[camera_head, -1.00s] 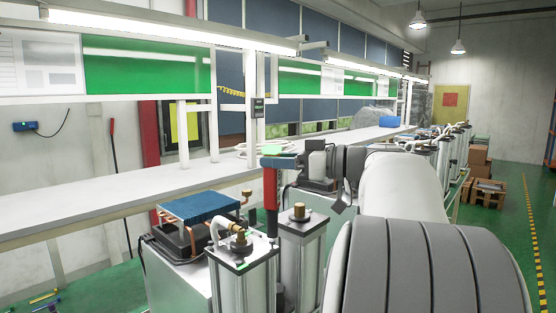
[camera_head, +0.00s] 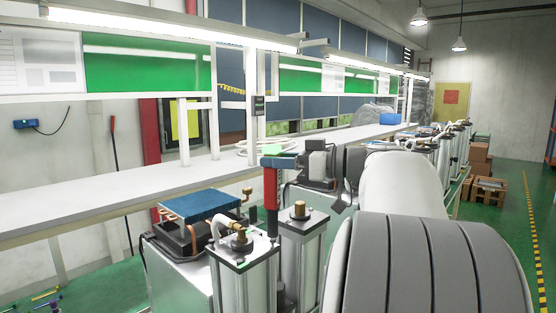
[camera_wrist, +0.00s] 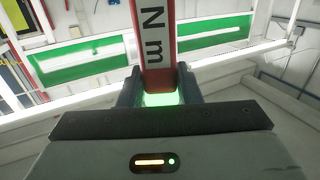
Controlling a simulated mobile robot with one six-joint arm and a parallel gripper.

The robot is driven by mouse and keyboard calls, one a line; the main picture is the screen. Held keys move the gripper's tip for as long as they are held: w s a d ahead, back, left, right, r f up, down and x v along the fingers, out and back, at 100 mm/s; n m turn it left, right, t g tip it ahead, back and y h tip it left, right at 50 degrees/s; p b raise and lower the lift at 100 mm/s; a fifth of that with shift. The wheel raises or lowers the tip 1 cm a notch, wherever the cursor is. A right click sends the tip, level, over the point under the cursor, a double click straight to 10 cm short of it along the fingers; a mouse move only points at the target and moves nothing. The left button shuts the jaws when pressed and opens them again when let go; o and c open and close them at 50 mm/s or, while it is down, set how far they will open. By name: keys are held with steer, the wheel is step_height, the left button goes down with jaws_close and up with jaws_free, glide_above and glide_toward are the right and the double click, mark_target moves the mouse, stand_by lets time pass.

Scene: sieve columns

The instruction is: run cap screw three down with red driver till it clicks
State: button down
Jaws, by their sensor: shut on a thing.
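My gripper (camera_wrist: 158,92) is shut on the red driver (camera_wrist: 156,45), which passes between its two dark fingers; the letters "N m" show on it, with a green glow at the grip. In the head view the red driver (camera_head: 271,188) is upright, with a green top and a dark lower end. That lower end is at the right rear corner of the front column's cap (camera_head: 243,250). Whether it touches a screw cannot be told; cap screw three cannot be made out.
A second column (camera_head: 300,225) with a brass fitting stands close on the right. A blue-finned unit (camera_head: 200,206) stands left of the front column. A long white bench (camera_head: 110,190) runs behind. My arm covers the right foreground.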

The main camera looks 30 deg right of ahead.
steer(key=shift+f+b, duration=0.35)
steer(key=shift+f, duration=0.9)
stand_by(1.4)
step_height(320, 180, up, 3)
steer(key=p, duration=0.3)
steer(key=shift+r, duration=1.1)
stand_by(1.9)
